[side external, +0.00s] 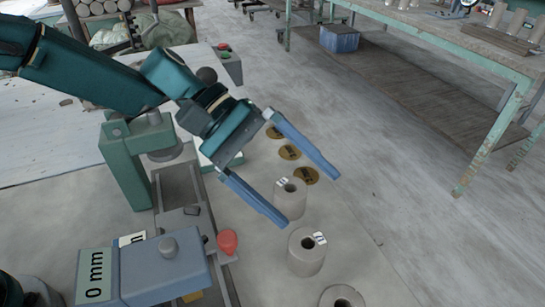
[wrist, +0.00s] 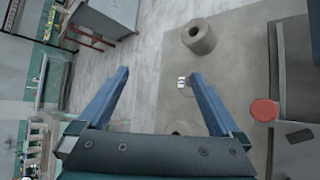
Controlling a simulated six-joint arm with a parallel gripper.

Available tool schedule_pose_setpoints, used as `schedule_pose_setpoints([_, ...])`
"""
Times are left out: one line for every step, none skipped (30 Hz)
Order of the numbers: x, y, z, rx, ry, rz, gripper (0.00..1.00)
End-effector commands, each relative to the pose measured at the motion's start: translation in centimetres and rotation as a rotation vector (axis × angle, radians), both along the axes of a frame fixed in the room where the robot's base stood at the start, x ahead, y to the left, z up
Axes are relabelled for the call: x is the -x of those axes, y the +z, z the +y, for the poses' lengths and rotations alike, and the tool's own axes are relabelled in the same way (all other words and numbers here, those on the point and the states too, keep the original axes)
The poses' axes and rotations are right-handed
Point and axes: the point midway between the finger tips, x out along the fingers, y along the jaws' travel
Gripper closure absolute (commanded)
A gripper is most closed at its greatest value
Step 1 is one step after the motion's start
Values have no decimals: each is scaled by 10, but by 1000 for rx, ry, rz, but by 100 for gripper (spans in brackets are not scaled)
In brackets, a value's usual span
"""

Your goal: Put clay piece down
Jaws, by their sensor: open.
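My gripper (side external: 312,202) is open and empty, its two blue fingers spread wide. Several grey hollow clay cylinders stand upright in a row on the grey work surface. The nearest to my gripper (side external: 290,203) is by the fingertips in the side view and carries a small white tag. A second tagged cylinder (side external: 306,256) stands in front of it, and a third (side external: 341,299) is cut off by the bottom edge. The wrist view shows one cylinder clearly (wrist: 198,38); others are partly hidden by my gripper.
Three gold discs (side external: 289,152) lie in a line behind the cylinders. A blue-grey device (side external: 170,262) with a "0 mm" plate, a red knob (side external: 228,241) and a green stand (side external: 127,170) are on the left. A workbench (side external: 440,40) stands at the back right.

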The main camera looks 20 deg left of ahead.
Motion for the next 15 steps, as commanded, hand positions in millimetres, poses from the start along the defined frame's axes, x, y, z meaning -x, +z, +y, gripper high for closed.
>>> schedule_pose_setpoints([2, -3, -2, -52, -112, -114, 0])
schedule_pose_setpoints([2, -5, -2, -87, -177, -181, 0])
schedule_pose_setpoints([2, -9, -1, -135, -265, -271, 0])
schedule_pose_setpoints([1, -12, 0, -172, -327, -338, 0])
schedule_pose_setpoints([-1, -15, 2, -210, -389, -402, 0])
schedule_pose_setpoints([-4, -18, 5, -260, -467, -486, 0])
schedule_pose_setpoints([-8, -20, 8, -296, -519, -544, 0])
schedule_pose_setpoints([-11, -22, 11, -330, -567, -595, 0])
schedule_pose_setpoints([-17, -24, 14, -375, -625, -660, 0])
schedule_pose_setpoints([-21, -25, 17, -405, -662, -701, 0])
schedule_pose_setpoints([-25, -25, 20, -436, -699, -744, 0])
schedule_pose_setpoints([-30, -26, 23, -473, -743, -791, 0])
schedule_pose_setpoints([-34, -26, 25, -499, -772, -824, 0])
schedule_pose_setpoints([-38, -26, 27, -525, -799, -856, 0])
schedule_pose_setpoints([-43, -25, 30, -556, -832, -891, 0])
